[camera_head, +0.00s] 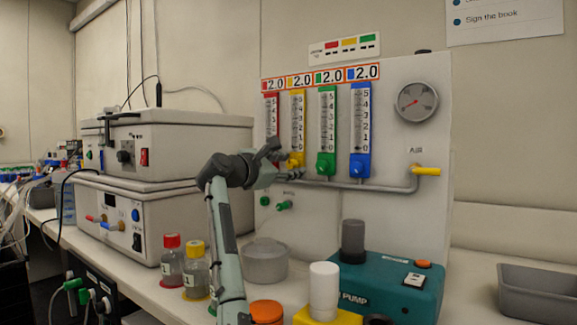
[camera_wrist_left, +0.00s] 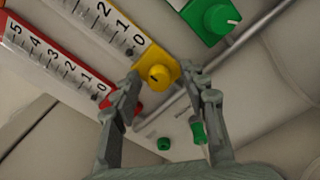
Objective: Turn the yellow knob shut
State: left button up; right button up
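The yellow knob (camera_wrist_left: 160,77) sits at the lower end of the yellow flow meter (camera_head: 298,115) on the white panel. In the left wrist view the knob lies between the two fingertips of my left gripper (camera_wrist_left: 168,88), slightly beyond them. The fingers are spread apart, with a gap visible on both sides of the knob. In the head view my left gripper (camera_head: 277,164) is in front of the panel at the yellow meter's base, partly covering the red meter's lower end. I cannot tell whether a fingertip touches the knob. My right gripper is not in view.
Close by are the red meter (camera_head: 271,110), green knob (camera_wrist_left: 217,18) and blue meter (camera_head: 360,130). A grey pipe (camera_head: 390,188) runs below them. Bottles (camera_head: 172,260), a grey pot (camera_head: 265,262) and a teal pump (camera_head: 395,285) stand on the bench below.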

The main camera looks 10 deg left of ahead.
pick_arm(q)
jog(key=v, duration=1.2)
jog(key=shift+a+f, duration=0.1)
